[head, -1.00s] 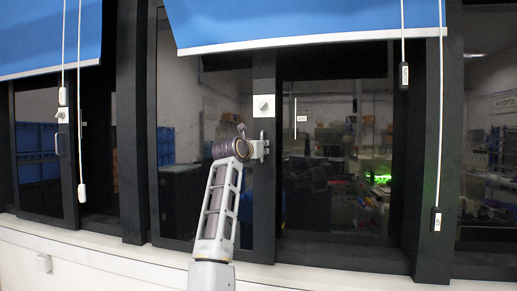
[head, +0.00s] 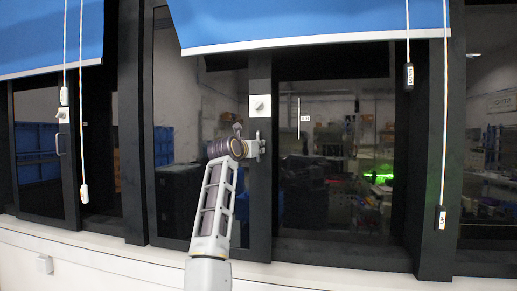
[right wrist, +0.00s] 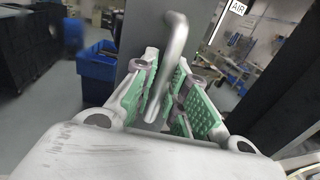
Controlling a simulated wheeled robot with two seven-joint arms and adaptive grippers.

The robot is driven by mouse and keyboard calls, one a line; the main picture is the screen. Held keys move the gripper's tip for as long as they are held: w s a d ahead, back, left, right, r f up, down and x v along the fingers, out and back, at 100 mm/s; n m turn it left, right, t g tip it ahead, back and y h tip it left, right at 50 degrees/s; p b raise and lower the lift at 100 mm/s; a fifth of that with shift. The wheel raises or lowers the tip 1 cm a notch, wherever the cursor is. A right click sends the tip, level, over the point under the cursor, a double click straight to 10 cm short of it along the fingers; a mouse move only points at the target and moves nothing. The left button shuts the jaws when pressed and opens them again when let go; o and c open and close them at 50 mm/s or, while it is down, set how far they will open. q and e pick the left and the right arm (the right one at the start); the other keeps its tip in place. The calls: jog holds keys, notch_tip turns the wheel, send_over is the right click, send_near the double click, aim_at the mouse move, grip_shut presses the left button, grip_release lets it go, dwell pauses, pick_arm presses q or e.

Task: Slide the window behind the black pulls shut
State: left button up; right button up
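The dark-framed sliding window sash (head: 261,205) stands in the middle of the head view, left of the black pulls. It has a metal handle (head: 261,145) on its right stile, below a light lock plate (head: 260,105). One black pull (head: 408,76) hangs high and another (head: 440,218) hangs lower, in front of the right post. My right gripper (right wrist: 165,90) is at the handle. In the right wrist view the handle bar (right wrist: 172,45) runs between its green pads, which close in on both sides. The fingertips are partly hidden in the head view. My left gripper is not in view.
Blue blinds (head: 300,20) hang above. White pulls (head: 84,191) hang at the left before another window with a handle (head: 60,144). A pale sill (head: 90,255) runs below. A room with shelves and blue bins (right wrist: 96,70) shows behind the glass.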

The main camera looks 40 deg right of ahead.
jog(key=o, duration=0.3)
jog(key=shift+w+a, duration=0.25)
jog(key=shift+w, duration=0.05)
jog(key=shift+o, duration=0.2)
jog(key=shift+s+d, duration=0.15)
jog(key=shift+s, duration=0.05)
jog(key=v, duration=1.2)
dwell(0.4)
